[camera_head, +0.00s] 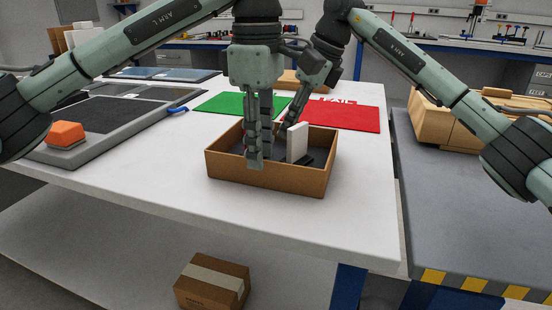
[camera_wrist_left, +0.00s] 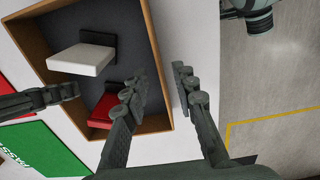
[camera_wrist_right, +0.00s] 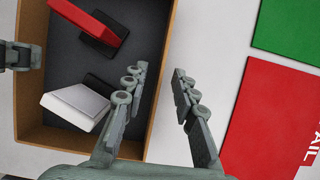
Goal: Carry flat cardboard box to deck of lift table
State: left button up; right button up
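The flat cardboard box (camera_head: 285,182) is an open brown tray on the white table, holding a white block (camera_head: 298,143) and a red block (camera_wrist_right: 88,18) with dark parts. My left gripper (camera_head: 260,160) is open at the box's near wall; in the left wrist view its fingers (camera_wrist_left: 160,90) are on either side of that wall. My right gripper (camera_head: 287,118) is at the far wall; in the right wrist view its open fingers (camera_wrist_right: 158,88) are on either side of it. The grey lift table deck (camera_head: 432,200), with a striped edge, is at the right.
A tan wooden container (camera_head: 440,125) stands on the deck's far part; its near part is clear. Green (camera_head: 220,103) and red (camera_head: 355,117) mats lie behind the box. An orange block (camera_head: 66,134) is at the left. A taped carton (camera_head: 205,292) sits below the tabletop.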

pick_arm(q)
jog(key=shift+f, duration=0.55)
pick_arm(e)
jog(key=shift+a+f, duration=0.25)
jog(key=shift+f, duration=0.25)
pick_arm(q)
grip_shut()
pick_arm(e)
grip_shut()
jog(key=shift+w, duration=0.1)
